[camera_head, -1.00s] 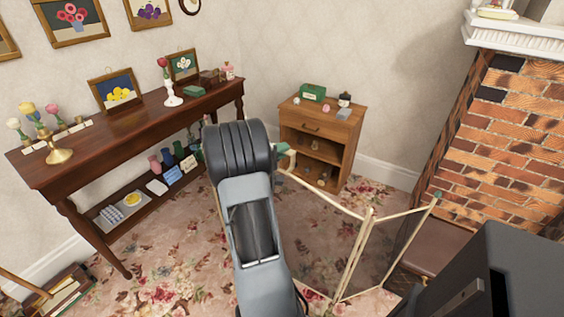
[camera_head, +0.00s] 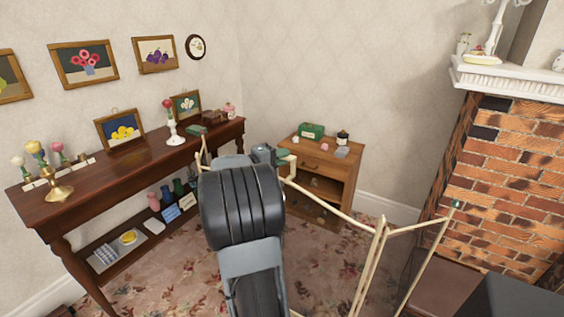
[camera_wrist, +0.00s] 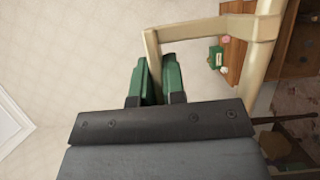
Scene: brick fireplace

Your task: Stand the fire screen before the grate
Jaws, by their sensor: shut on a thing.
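The fire screen (camera_head: 383,235) is a folding frame of thin cream bars with see-through panels. It stands roughly upright with its panels at angles, right of my arm in the head view. Its lower edge is cut off by the picture. My gripper (camera_wrist: 155,82) is shut on a cream bar of the screen, which also shows in the wrist view (camera_wrist: 195,30), between two green finger pads. In the head view my arm partly hides the gripper and the screen's left part. The grate is not clearly visible; the brick fireplace (camera_head: 510,185) is at the right.
A wooden cabinet (camera_head: 322,165) with small items stands behind the screen. A dark console table (camera_head: 110,178) with vases and pictures runs along the left wall. A brown low surface (camera_head: 440,290) lies before the bricks. Patterned carpet (camera_head: 310,250) shows between them.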

